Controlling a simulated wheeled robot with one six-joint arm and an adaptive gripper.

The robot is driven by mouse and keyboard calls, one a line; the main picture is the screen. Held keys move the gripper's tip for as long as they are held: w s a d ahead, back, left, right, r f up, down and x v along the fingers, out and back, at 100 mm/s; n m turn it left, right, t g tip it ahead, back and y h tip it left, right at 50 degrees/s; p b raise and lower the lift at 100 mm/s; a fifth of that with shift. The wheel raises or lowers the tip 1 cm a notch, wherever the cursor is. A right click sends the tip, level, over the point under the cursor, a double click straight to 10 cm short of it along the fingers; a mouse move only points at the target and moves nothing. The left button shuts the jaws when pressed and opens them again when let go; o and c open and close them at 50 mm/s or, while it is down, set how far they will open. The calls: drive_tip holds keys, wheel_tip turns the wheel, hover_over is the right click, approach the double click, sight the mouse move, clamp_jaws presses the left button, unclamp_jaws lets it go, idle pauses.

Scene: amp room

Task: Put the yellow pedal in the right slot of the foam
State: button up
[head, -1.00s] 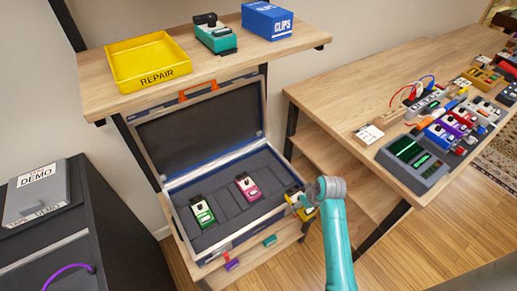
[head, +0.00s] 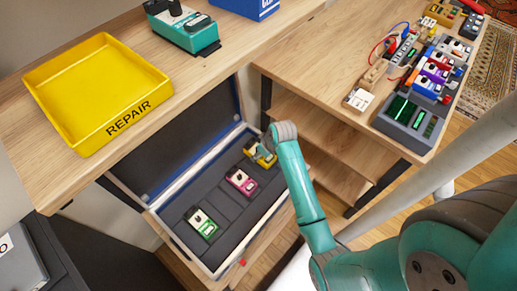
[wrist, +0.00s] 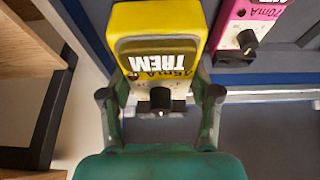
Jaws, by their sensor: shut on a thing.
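The yellow pedal (wrist: 158,30), marked TREM, is held between the fingers of my gripper (wrist: 160,98) in the wrist view. In the head view the yellow pedal (head: 258,153) shows at the right end of the open case, partly hidden by my gripper (head: 262,148). The dark foam (head: 228,212) lines the case and has several slots. A pink pedal (head: 241,181) sits in a middle slot and a green pedal (head: 202,223) in a left one. I cannot tell whether the yellow pedal is in the right slot or above it.
A wooden table (head: 330,62) to the right carries several pedals and a grey device (head: 410,118).

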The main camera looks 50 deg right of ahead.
drive_tip(key=shift+f, duration=2.8)
drive_tip(key=shift+s, duration=0.25)
drive_tip(key=shift+f, duration=1)
idle(0.8)
drive_tip(key=o, duration=1.6)
drive_tip(key=shift+o, duration=0.7)
drive_tip(key=shift+s, duration=0.1)
drive_tip(key=shift+r, duration=0.1)
